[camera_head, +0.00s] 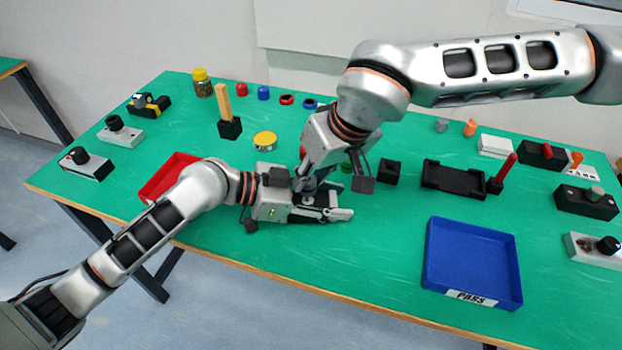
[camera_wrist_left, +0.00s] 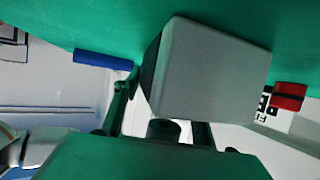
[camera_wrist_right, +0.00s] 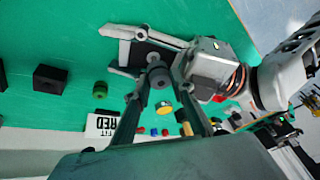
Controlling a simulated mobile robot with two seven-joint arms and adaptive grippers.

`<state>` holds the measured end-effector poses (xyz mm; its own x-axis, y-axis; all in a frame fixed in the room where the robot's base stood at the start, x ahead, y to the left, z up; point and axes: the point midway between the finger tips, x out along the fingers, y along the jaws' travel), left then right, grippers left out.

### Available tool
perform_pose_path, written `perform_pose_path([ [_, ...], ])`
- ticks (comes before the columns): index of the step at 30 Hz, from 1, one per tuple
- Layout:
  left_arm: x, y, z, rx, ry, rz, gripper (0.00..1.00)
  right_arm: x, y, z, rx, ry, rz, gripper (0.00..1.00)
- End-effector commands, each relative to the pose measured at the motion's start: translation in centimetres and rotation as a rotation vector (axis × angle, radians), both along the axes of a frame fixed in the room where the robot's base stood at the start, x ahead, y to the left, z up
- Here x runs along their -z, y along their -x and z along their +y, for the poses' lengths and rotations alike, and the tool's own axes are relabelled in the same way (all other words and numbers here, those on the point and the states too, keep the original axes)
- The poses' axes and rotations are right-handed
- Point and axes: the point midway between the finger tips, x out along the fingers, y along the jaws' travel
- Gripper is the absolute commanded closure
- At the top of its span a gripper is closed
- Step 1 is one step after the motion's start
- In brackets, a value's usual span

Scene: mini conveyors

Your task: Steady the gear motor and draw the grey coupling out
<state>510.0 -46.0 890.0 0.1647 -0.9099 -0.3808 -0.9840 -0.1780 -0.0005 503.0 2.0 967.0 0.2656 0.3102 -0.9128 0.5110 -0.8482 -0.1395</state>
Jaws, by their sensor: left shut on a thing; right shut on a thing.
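My left gripper (camera_head: 340,214) lies low over the table, its fingers shut on the gear motor, a dark round part (camera_wrist_left: 164,130) between them in the left wrist view. My right gripper (camera_head: 322,180) comes down from above and is shut on the grey coupling, a dark grey stepped cylinder (camera_wrist_right: 158,77) in the right wrist view. The left gripper's fingers (camera_wrist_right: 138,52) show just beyond it. Whether coupling and motor still touch cannot be told. In the head view both parts are mostly hidden by the grippers. A grey block (camera_wrist_left: 205,70) covers much of the left wrist view.
A red tray (camera_head: 168,177) lies beside my left arm. A blue tray (camera_head: 473,262) is at the front right. A black block (camera_head: 389,171) and black fixture (camera_head: 455,178) stand right of the grippers. The green table (camera_head: 370,270) is clear in front.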

Motion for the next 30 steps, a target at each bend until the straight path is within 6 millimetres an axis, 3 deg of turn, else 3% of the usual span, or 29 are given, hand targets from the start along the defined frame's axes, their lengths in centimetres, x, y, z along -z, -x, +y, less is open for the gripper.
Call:
perform_pose_path([
  [1,1.1,0.2,0.2,0.003,-0.018,0.009,0.93,-0.2,0.0,0.0,0.001,0.000,0.000,1.00],
  [12,1.1,0.2,0.2,0.003,-0.018,0.009,0.93,-1.8,0.0,0.0,0.002,-0.001,0.001,1.00],
  [23,1.1,0.2,0.2,0.003,-0.018,0.009,0.93,-2.1,0.0,0.0,0.001,0.000,0.000,1.00],
  [24,1.1,0.2,0.2,0.003,-0.018,0.009,0.51,-2.1,0.0,0.0,0.001,0.000,0.000,1.00],
  [26,1.0,0.2,0.2,0.002,-0.016,0.008,0.38,-2.1,0.0,0.0,0.001,0.000,0.000,1.00],
  [30,0.7,0.2,0.1,0.002,-0.011,0.006,0.38,-2.1,0.0,0.0,0.001,0.000,0.000,1.00],
])
